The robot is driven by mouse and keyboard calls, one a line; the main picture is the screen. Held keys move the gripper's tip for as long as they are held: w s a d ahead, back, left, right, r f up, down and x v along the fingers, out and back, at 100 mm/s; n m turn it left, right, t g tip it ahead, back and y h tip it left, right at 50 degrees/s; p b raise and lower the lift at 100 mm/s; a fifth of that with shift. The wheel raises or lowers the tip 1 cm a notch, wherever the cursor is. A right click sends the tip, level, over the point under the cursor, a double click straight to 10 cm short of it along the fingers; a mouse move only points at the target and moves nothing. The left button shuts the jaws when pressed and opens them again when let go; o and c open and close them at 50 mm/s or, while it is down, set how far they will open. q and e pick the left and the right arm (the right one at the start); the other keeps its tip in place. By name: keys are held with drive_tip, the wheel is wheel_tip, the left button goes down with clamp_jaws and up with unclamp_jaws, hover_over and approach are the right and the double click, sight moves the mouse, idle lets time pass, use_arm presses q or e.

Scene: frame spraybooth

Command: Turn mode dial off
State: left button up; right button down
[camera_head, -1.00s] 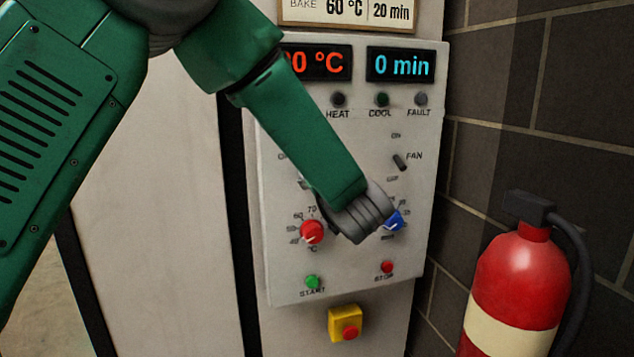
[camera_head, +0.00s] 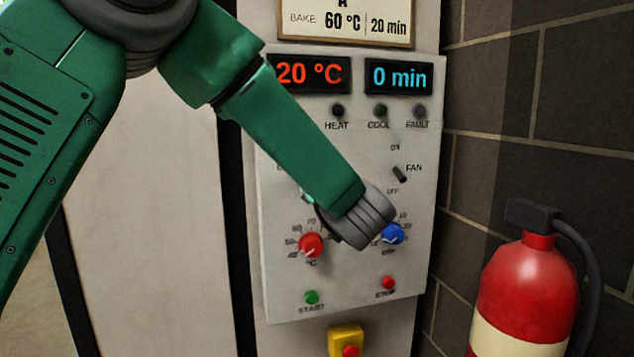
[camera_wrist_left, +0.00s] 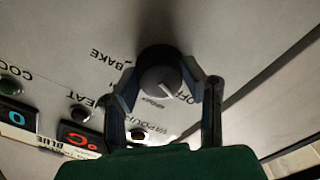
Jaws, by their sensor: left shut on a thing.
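The mode dial (camera_wrist_left: 158,82) is a dark round knob with a white pointer line, on the pale panel in the left wrist view. The labels BAKE and OFF are printed around it, and the picture shows them upside down. The pointer line slants toward the lower right of that picture, on the side of the OFF label. My left gripper (camera_wrist_left: 163,76) is shut on the dial, with one finger on each side. In the head view my left wrist (camera_head: 358,217) covers the dial and the fingertips. My right gripper is not in view.
The control panel (camera_head: 350,290) carries a red temperature knob (camera_head: 311,245), a blue timer knob (camera_head: 393,233), a fan switch (camera_head: 399,174), a green start button (camera_head: 311,297) and a red stop button (camera_head: 388,283). A yellow emergency-stop box (camera_head: 346,338) is below. A fire extinguisher (camera_head: 528,285) stands at right.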

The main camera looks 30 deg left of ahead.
use_arm(q)
drive_tip(key=o, duration=1.1)
drive_tip(key=shift+o, duration=0.2)
drive_tip(key=v, duration=1.2)
drive_tip(key=shift+f, duration=0.15)
